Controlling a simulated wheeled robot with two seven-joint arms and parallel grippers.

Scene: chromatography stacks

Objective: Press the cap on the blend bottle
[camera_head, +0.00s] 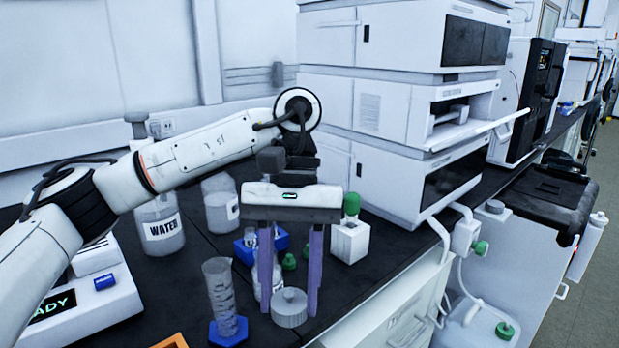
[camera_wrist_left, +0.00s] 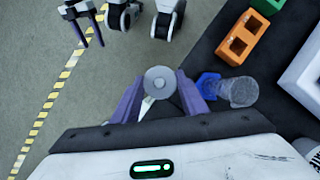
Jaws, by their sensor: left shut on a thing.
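My left gripper (camera_head: 289,312) points down over the bench's front part, its two purple fingers either side of a round grey cap (camera_head: 289,308). The left wrist view also shows the cap (camera_wrist_left: 160,82) between the fingertips, and the gripper is shut on it. A small bottle (camera_head: 262,288) with a pale label stands behind the left finger and is partly hidden. Its label cannot be read, so I cannot tell if it is the blend bottle. My right gripper (camera_wrist_left: 88,32) shows at the top left of the left wrist view, apart from the bench, with its fingers apart.
A graduated cylinder on a blue base (camera_head: 228,333) stands left of the cap. Behind are a blue rack (camera_head: 244,254), a white box-shaped bottle with a green cap (camera_head: 350,240) and a water bottle (camera_head: 160,225). The chromatography stack (camera_head: 390,175) rises behind right.

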